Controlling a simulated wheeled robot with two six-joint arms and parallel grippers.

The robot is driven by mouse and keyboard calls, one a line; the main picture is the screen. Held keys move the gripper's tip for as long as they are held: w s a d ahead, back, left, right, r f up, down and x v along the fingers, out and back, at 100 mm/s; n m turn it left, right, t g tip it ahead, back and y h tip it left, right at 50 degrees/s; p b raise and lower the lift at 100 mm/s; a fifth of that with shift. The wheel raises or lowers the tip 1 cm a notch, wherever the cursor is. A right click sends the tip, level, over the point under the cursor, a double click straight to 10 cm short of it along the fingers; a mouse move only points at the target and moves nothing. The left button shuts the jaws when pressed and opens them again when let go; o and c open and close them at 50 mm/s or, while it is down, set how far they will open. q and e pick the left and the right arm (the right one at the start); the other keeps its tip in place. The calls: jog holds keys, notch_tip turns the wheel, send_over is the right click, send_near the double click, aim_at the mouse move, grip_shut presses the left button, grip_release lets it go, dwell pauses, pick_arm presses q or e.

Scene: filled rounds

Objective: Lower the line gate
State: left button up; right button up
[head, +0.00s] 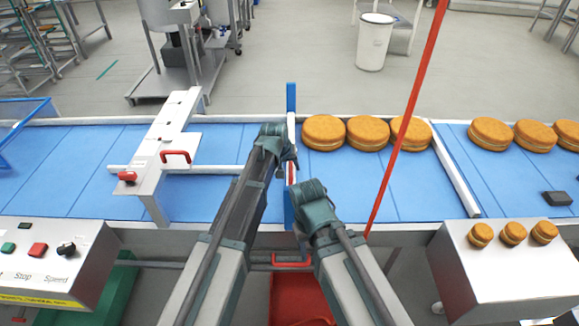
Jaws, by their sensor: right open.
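Two blue posts, the far one (291,98) and the near one (288,207), stand at the belt's edges. Between them a narrow white-and-red piece, which looks like the line gate (291,168), shows edge-on; its height is hard to judge. My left gripper (273,132) is over the belt, just left of the far post, and its fingers are hidden by its own body. My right gripper (315,194) is open over the near part of the belt, right of the near post. I see nothing in it. Filled rounds (367,133) stand on the belt right of the gate.
A white bridge (160,140) with a red handle (176,157) and red knob (127,177) spans the belt at left. A red bin (300,295) is below.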

pick_arm(q)
jog(key=shift+r, duration=0.15)
jog(key=p+v, duration=1.2)
jog(key=v, duration=0.1)
jog(key=shift+r+p, duration=0.3)
jog(key=shift+r, duration=0.05)
jog(key=shift+s, duration=0.15)
jog(key=s+a+f+g+y, duration=0.1)
jog(key=s+a+g, duration=0.1)
jog(key=s+a, duration=0.6)
jog(key=s+a+f+g+y, duration=0.1)
jog(key=s+a+g, duration=0.1)
jog(key=s+a, duration=0.65)
jog(key=s+d+f+m+b, duration=0.2)
jog(key=s+d+f+b, duration=0.2)
jog(key=d+f+b, duration=0.2)
jog(key=s+d+f+m+y+b, duration=0.1)
jog(key=s+d+f+m+b, duration=0.1)
jog(key=s+d+f+b, duration=0.2)
jog(key=d+f+b, duration=0.2)
jog(key=d, duration=0.1)
jog(key=shift+g, duration=0.4)
jog(key=shift+s+d, duration=0.1)
dwell(0.4)
